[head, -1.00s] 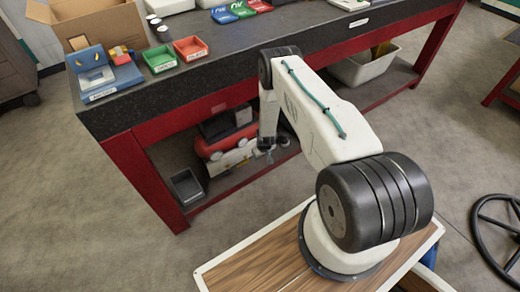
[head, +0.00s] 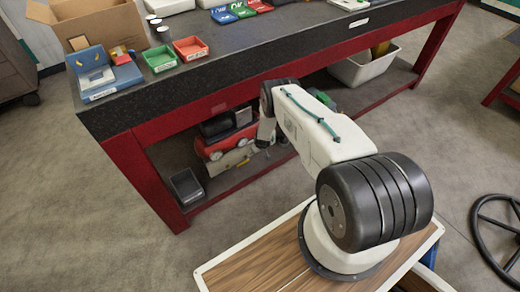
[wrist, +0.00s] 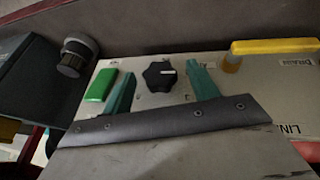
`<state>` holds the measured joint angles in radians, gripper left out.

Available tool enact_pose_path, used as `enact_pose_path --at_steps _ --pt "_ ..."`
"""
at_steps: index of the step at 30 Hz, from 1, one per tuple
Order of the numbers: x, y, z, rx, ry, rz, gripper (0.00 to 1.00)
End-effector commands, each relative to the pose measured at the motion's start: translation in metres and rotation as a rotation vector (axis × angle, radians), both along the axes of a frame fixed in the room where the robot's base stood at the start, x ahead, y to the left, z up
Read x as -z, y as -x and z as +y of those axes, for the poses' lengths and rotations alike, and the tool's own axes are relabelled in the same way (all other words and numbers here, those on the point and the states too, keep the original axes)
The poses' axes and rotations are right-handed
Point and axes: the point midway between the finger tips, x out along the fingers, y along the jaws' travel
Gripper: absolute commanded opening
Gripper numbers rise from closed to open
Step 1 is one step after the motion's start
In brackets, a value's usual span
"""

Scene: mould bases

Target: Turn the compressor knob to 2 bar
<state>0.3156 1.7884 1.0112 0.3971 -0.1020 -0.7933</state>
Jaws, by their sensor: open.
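The black lobed compressor knob (wrist: 159,76) sits on a light grey panel (wrist: 150,112) in the wrist view. A pale pointer mark shows on its right side; no pressure numbers are readable. My gripper (wrist: 161,79) is open, with one teal finger to each side of the knob in the picture. I cannot tell whether the fingers reach down around it, and no contact shows. In the head view the red compressor (head: 224,143) stands on the shelf under the bench, and my arm hides the knob and fingers.
On the panel are a green switch (wrist: 101,85) at left and a yellow lever (wrist: 275,46) at right, near DRAIN lettering. A grey-and-black cylindrical part (wrist: 76,57) stands at far left. The bench top (head: 230,70) overhangs the shelf. A dark tray (head: 186,186) lies left of the compressor.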

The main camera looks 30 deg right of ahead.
Motion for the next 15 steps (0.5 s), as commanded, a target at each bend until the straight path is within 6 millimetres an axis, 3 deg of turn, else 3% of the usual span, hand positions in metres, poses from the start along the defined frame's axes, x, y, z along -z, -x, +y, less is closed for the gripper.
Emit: enact_pose_path --at_steps 5,10,15 --pt "-0.0002 0.0 -0.0001 0.0 0.0 0.0 0.59" --pt "-0.0003 0.0 0.0001 0.0 0.0 0.0 0.15" --pt "-0.0003 -0.0001 0.0004 -0.001 0.001 0.0 0.15"
